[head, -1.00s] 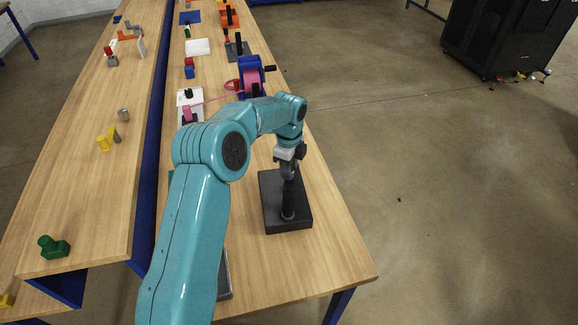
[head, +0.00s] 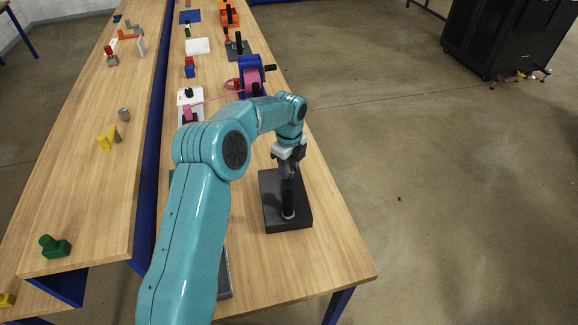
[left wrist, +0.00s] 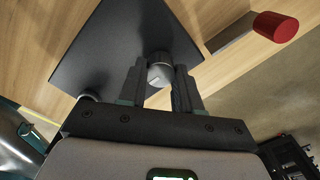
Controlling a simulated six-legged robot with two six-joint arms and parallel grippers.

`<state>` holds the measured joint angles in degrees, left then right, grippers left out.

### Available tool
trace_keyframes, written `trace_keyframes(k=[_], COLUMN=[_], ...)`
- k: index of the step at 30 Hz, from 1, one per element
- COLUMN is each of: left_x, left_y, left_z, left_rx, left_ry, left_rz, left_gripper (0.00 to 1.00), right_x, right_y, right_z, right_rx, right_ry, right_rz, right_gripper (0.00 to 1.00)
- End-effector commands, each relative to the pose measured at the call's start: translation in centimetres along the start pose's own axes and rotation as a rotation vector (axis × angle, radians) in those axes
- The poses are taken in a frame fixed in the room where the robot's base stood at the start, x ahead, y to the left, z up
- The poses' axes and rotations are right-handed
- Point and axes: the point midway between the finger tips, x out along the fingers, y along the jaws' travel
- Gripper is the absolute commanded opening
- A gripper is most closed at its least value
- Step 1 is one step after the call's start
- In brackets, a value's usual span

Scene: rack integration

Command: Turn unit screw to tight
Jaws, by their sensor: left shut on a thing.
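My left gripper (head: 288,172) points down over the block. In the left wrist view its fingers (left wrist: 160,78) are shut on the screw head, one on each side. In the head view the gripper hides the screw. My right gripper is not in view.
A blue stand with a pink reel (head: 251,79) is farther back on the bench. A red-ended cylinder (left wrist: 276,26) shows in the left wrist view. A second bench (head: 75,205) with small parts is at left. Wood right of the block is bare.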

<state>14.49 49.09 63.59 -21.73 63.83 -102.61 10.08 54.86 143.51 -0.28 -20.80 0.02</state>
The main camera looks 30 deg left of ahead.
Motion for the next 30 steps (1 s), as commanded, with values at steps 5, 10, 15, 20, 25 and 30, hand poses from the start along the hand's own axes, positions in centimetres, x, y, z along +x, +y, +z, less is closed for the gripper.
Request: trace_keyframes(k=[5, 10, 15, 20, 25, 30], left_x=[0.0, 0.0, -0.5, -3.2, -7.9, -12.3], left_y=[0.0, 0.0, -0.1, -0.1, -0.2, -0.2], left_z=[0.0, 0.0, 0.0, 0.0, 0.0, 0.0], left_rx=[-0.001, -0.001, -0.001, -0.001, -0.002, -0.001], left_ry=[0.000, 0.000, -0.001, -0.002, -0.001, -0.001], left_rz=[-0.001, -0.001, -0.003, -0.006, -0.007, -0.006], left_gripper=[0.59, 0.59, 0.59, 0.59, 0.59, 0.59], right_x=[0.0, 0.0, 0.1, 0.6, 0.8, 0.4], right_y=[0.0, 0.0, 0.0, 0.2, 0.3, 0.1], right_z=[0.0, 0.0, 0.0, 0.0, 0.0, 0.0], right_rx=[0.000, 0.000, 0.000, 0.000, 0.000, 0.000], right_ry=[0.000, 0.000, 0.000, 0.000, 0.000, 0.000], right_rz=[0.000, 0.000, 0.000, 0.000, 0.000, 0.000], right_gripper=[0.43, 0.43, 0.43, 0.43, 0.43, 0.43])
